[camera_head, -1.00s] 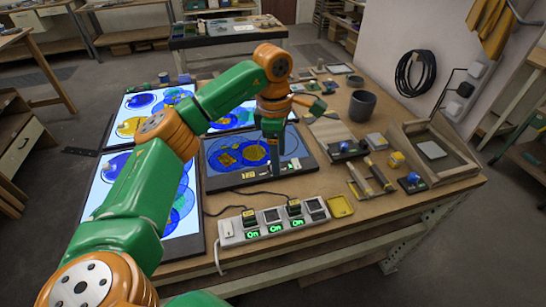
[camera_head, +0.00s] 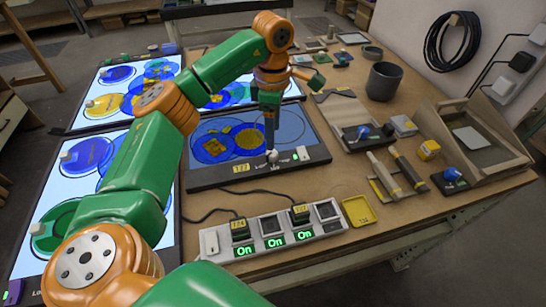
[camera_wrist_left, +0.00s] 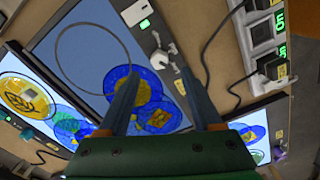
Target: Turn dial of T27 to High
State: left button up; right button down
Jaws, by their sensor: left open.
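The dark-framed panel with a yellow label (camera_head: 240,168), apparently T27, lies mid-table with its lit screen showing blue and yellow circles. Its white dial (camera_head: 272,156) is on the front frame strip; the dial also shows in the left wrist view (camera_wrist_left: 161,58). The small markings around it are too blurred to read. My left gripper (camera_head: 271,146) points down at the dial, with its fingertips close by. In the left wrist view, my left gripper (camera_wrist_left: 159,73) is open, with the dial just beyond and between its fingertips; contact cannot be told. My right gripper is not in view.
A power strip (camera_head: 272,238) with green "On" displays stands in front, its cables running toward the panels. Other lit panels (camera_head: 88,155) lie left and behind. A yellow tray (camera_head: 359,211), tools (camera_head: 384,178), a grey cup (camera_head: 383,82) and a wooden stand (camera_head: 490,150) occupy the right.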

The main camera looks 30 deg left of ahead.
aim_at(273, 153)
pick_arm(q)
notch_tip(273, 153, down, 7)
jog(key=shift+f+p, duration=0.1)
jog(key=shift+p, duration=0.65)
grip_shut()
